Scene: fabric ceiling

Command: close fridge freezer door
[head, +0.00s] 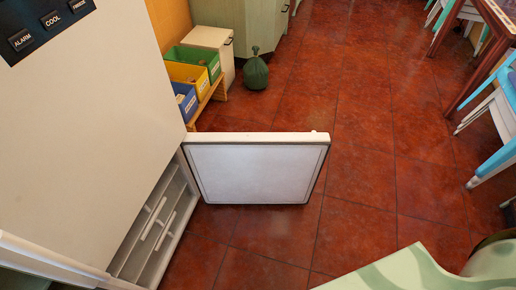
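The fridge (85,120) fills the left side, with a dark panel of ALARM, COOL and FREEZE buttons at its top. Its lower freezer door (257,171) stands wide open, swung out over the floor with its pale inner panel facing me. The freezer compartment (157,228) shows several drawer fronts inside. The upper door appears shut. Neither of my grippers shows in the head view.
A table (495,20) and chairs (495,120) stand at right. A pale green patterned surface (420,272) is at bottom right. Red tiled floor (350,190) between is clear.

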